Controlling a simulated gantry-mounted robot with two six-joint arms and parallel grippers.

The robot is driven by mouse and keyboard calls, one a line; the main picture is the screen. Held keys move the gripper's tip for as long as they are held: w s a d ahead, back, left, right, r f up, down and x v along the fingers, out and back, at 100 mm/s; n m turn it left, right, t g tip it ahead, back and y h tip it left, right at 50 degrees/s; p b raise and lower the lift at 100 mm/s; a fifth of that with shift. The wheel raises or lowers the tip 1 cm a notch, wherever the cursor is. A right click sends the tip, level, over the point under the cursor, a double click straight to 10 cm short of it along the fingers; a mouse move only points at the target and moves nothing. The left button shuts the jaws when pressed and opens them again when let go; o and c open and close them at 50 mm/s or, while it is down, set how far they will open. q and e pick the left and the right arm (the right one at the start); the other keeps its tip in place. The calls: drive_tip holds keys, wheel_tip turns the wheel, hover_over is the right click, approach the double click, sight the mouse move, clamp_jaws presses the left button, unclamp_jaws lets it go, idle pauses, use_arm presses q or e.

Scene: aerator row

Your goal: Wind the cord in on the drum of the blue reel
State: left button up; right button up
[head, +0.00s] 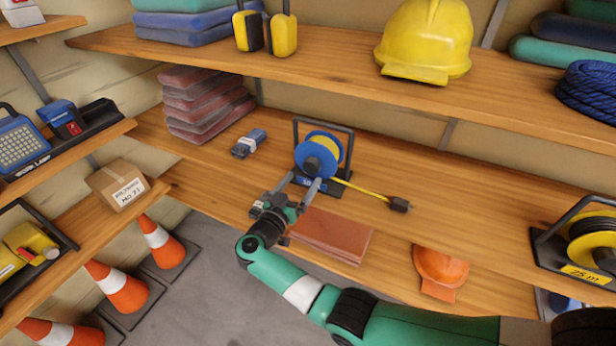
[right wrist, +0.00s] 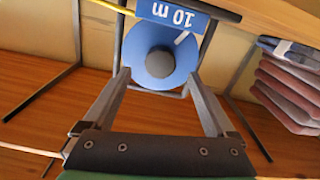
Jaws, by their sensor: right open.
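The blue reel (head: 318,157) stands in a black frame on the middle shelf. Yellow cord (head: 362,190) runs from it to the right along the shelf, ending in a dark plug (head: 399,204). My right gripper (head: 302,184) is open and empty in front of the reel. I cannot tell whether a finger touches the reel. My left gripper is not in view.
A red-brown stack (head: 330,234) and an orange helmet (head: 441,270) lie near the shelf's front edge. A small grey-blue item (head: 248,143) is left of the reel. A yellow "25 m" reel (head: 590,240) stands far right. The upper shelf (head: 330,78) runs above.

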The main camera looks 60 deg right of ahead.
sight(310, 169)
drive_tip(key=d+b, duration=0.1)
drive_tip(key=d, duration=0.3)
drive_tip(key=shift+w+d+f, duration=0.1)
drive_tip(key=shift+d, duration=0.35)
drive_tip(key=shift+c, duration=0.2)
drive_tip(key=c, duration=1.3)
drive_tip(key=shift+c, duration=0.2)
drive_tip(key=shift+m, duration=0.3)
